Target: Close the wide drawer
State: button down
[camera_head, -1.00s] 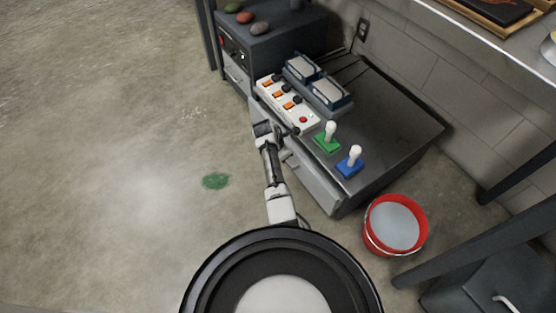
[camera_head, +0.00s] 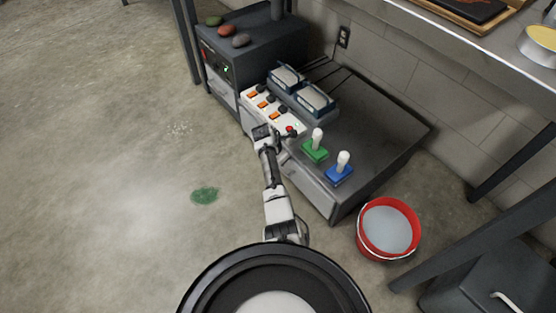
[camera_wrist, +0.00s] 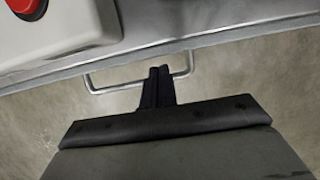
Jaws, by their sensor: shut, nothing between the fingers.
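The low dark cabinet (camera_head: 375,130) stands against the wall with a light grey drawer front (camera_head: 308,187) on its near-left side. That front lies close along the cabinet; I cannot tell how far it stands out. My gripper (camera_head: 265,135) is at the cabinet's front edge, by the white switch panel. In the wrist view, my shut, empty fingers (camera_wrist: 158,72) cross the bar of a thin metal handle (camera_wrist: 112,88), with their tips near the grey front edge (camera_wrist: 225,38). Whether they touch the handle is unclear. Part of the front is hidden behind my arm.
The cabinet top holds a white switch panel (camera_head: 272,112), a green joystick (camera_head: 315,148) and a blue joystick (camera_head: 340,168). A red bucket (camera_head: 387,229) stands right of the cabinet, near a dark table leg (camera_head: 470,235). Floor at left is clear apart from a green stain (camera_head: 205,196).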

jog(key=shift+a, duration=0.15)
jog(key=s+a+r+p, duration=0.4)
jog(key=a+r+p, duration=0.2)
jog(key=r, duration=0.3)
jog(key=shift+s, duration=0.3)
jog(key=shift+r, duration=0.1)
